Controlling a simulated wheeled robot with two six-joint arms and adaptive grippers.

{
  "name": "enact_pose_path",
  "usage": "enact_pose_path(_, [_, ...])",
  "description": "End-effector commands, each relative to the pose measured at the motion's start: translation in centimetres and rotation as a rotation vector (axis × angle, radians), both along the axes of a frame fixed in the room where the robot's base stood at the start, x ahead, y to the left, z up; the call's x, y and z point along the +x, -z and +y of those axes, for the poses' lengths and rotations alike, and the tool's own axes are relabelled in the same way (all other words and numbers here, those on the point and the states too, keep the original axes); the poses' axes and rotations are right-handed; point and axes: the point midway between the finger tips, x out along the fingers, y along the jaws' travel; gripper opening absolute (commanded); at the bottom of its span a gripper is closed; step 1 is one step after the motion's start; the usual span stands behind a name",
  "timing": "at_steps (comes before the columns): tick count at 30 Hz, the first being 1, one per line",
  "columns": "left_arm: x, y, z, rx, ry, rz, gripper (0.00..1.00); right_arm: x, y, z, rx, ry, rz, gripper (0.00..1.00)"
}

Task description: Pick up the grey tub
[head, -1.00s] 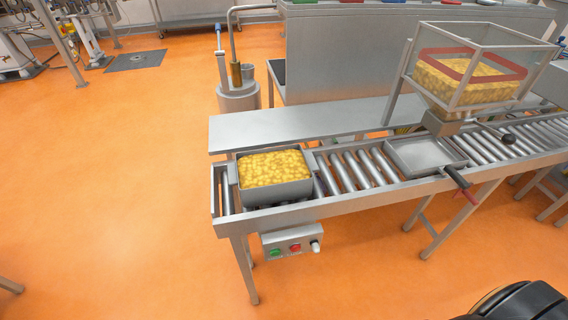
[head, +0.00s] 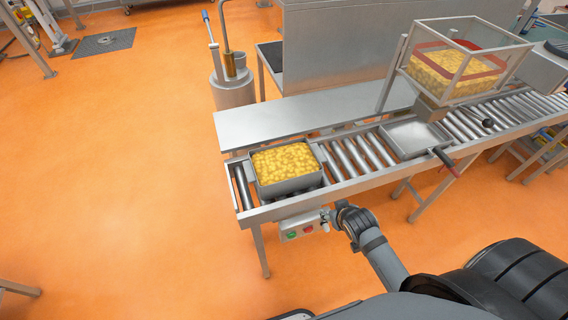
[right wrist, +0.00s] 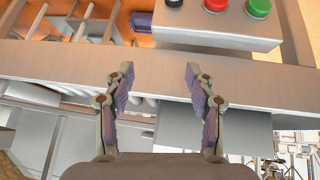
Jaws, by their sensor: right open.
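The grey tub (head: 293,187) stands upright on the left end of the roller conveyor, filled with yellow pieces, in the head view. My right gripper (head: 327,215) is at the conveyor's front edge, close to the tub's near right corner and beside the button box. In the right wrist view my right gripper (right wrist: 158,75) has its two fingers spread with nothing between them. That view looks upside down; a grey wall beyond the fingers, probably the tub (right wrist: 225,130), shows below the rail. My left gripper is not in view.
The conveyor's front rail (right wrist: 150,70) crosses close in front of the fingers. The button box (head: 302,228) hangs below it. An empty shallow tray (head: 415,138) sits on the rollers to the right, near a clear hopper (head: 458,72) of yellow pieces. Orange floor is free at left.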

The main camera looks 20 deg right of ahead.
Motion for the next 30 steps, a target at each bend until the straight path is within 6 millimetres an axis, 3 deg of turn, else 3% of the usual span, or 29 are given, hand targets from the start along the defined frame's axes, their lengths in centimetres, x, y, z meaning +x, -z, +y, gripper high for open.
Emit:
enact_pose_path(1, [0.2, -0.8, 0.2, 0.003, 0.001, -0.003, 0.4, 1.9, -2.3, -0.6, -0.002, -0.004, -0.094, 0.56])
enact_pose_path(4, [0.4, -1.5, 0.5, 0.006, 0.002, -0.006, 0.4, 5.3, -6.5, -0.9, 0.024, -0.021, -0.285, 0.56])
enact_pose_path(8, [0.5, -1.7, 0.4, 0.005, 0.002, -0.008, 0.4, 8.1, -9.7, -1.1, 0.069, -0.054, -0.463, 0.56])
enact_pose_path(12, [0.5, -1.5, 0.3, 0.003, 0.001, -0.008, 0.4, 9.5, -10.4, -1.6, 0.103, -0.081, -0.564, 0.56])
enact_pose_path(18, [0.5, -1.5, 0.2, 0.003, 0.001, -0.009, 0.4, 10.1, -10.8, -1.7, 0.12, -0.093, -0.605, 0.56])
enact_pose_path(30, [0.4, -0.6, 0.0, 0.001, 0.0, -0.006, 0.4, 14.9, -9.0, -1.5, 0.121, -0.091, -0.603, 0.56])
